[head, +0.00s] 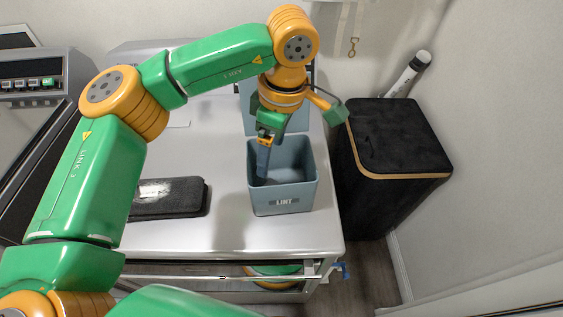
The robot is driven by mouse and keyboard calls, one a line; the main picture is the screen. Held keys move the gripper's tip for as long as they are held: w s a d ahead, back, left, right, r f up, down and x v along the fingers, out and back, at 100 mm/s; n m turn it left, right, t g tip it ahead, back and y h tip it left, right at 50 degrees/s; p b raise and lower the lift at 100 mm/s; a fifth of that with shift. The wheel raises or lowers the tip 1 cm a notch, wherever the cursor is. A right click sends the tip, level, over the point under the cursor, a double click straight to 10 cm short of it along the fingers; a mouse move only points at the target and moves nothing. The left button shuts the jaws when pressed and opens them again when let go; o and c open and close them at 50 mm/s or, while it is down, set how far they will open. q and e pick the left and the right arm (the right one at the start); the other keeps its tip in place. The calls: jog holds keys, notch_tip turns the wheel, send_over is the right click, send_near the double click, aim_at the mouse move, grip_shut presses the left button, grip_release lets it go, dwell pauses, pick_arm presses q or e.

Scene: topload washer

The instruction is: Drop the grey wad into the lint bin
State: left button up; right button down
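The lint bin (283,207) is an open blue-grey box labelled LINT, standing upright near the right end of the pale worktop, with its lid raised behind it. My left gripper (263,165) points down over the bin's left part, its fingertips below the rim level in the picture. The fingers overlap from this angle, so I cannot tell whether they are apart or hold anything. I cannot make out a separate grey wad in the bin or gripper. A dark flat pad (190,197) with a whitish patch lies left of the bin. My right gripper is not in view.
A black hamper (400,140) with a wooden rim stands right of the worktop, a white roll (408,75) behind it. A washer panel (32,85) is at the far left. The worktop (225,235) is clear in front of the bin's left side.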

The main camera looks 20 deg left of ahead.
pick_arm(q)
notch_tip(320, 180, up, 7)
jog(key=d, duration=0.1)
dwell(0.4)
